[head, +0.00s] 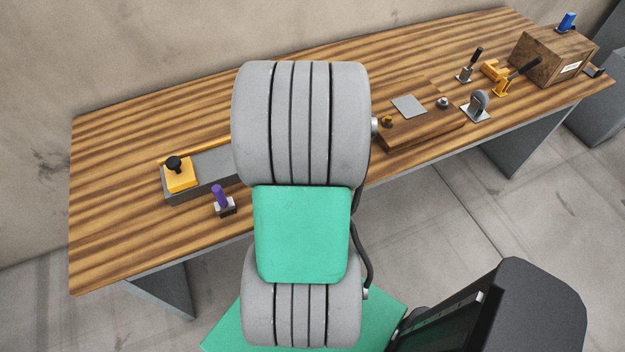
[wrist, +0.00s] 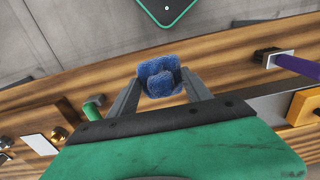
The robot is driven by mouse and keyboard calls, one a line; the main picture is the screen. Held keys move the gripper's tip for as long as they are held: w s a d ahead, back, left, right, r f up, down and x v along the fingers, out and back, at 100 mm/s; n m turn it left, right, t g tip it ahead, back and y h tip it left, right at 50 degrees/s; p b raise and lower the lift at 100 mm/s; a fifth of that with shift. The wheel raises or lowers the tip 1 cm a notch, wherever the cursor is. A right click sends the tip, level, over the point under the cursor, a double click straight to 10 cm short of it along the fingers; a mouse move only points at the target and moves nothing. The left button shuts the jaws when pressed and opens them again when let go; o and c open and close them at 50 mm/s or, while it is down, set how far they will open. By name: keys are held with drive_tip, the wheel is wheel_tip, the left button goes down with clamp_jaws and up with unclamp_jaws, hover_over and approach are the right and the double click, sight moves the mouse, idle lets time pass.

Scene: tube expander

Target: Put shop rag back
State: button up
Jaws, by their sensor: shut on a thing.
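The shop rag (wrist: 161,77) is a crumpled blue cloth in the wrist view. My gripper (wrist: 162,88) has one grey finger on each side of it and is shut on it. The rag is over the front part of the wooden bench (wrist: 215,60) in that view; I cannot tell its height above the bench. In the head view my arm hides the gripper and the rag.
The bench (head: 130,130) carries a grey rail with a yellow block (head: 180,178), a purple-handled tool (head: 220,200), a wooden board with a grey plate (head: 408,106), several clamps, and a wooden box (head: 552,58) with a blue item (head: 567,22) on top. The bench's left end is clear.

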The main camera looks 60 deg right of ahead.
drive_tip(key=d+f, duration=0.1)
drive_tip(key=w+d+f+b, duration=0.1)
drive_tip(key=f, duration=0.1)
drive_tip(key=f+b, duration=0.1)
drive_tip(key=shift+w+d+f, duration=0.3)
drive_tip(key=shift+w+d, duration=0.05)
drive_tip(key=shift+d, duration=0.05)
drive_tip(key=f+b, duration=0.3)
drive_tip(key=shift+w+d+f, duration=0.15)
drive_tip(key=shift+d+f, duration=0.15)
drive_tip(key=shift+f, duration=0.05)
drive_tip(key=shift+r, duration=0.2)
drive_tip(key=shift+f, duration=0.2)
drive_tip(key=o, duration=1.3)
